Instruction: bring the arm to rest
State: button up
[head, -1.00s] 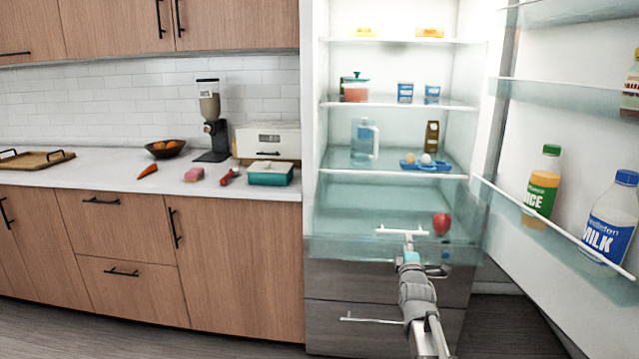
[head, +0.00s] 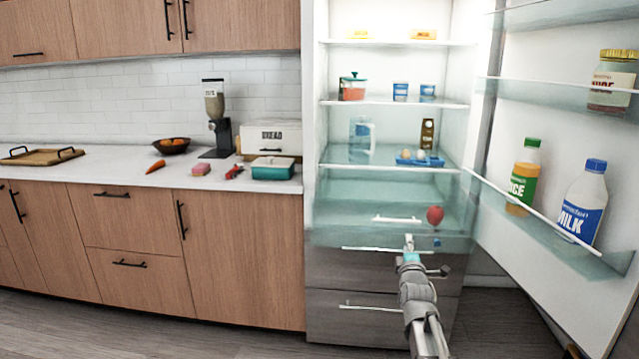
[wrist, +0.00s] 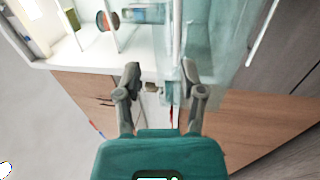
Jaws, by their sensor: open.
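My gripper (head: 408,241) is at the end of my arm, in front of the open fridge, with its tips small in the head view. In the wrist view its two fingers (wrist: 160,80) are spread apart and nothing shows held between them. In the head view a red apple (head: 435,215) sits in the lower part of the fridge, above and right of my gripper. The depth gap between my gripper and the fridge drawers (head: 370,310) is hard to tell.
The fridge door stands open at right, holding a juice bottle (head: 523,177), a milk bottle (head: 582,205) and a jar (head: 612,80). The counter (head: 110,172) at left carries a teal container (head: 272,170), bread box and food. The floor (head: 150,335) in front of the cabinets looks clear.

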jog(key=s+a+f+m+g+y, duration=0.1)
jog(key=s+a+f+m+g, duration=0.3)
jog(key=f, duration=0.4)
jog(key=s+a+f+m+g+y, duration=0.1)
jog(key=s+a+f+m+g, duration=0.1)
jog(key=s+f+m+g, duration=0.35)
jog(key=s+a+f+m+g, duration=0.1)
jog(key=s+f+m+g, duration=0.35)
jog(key=s, duration=0.45)
jog(key=s+a+f+m+g, duration=0.1)
jog(key=s+f+m+g, duration=0.2)
jog(key=s+g, duration=0.5)
notch_tip(320, 180, up, 24)
jog(key=s+t+p, duration=0.1)
jog(key=t+p, duration=0.1)
jog(key=p, duration=2.3)
jog(key=shift+s, duration=0.35)
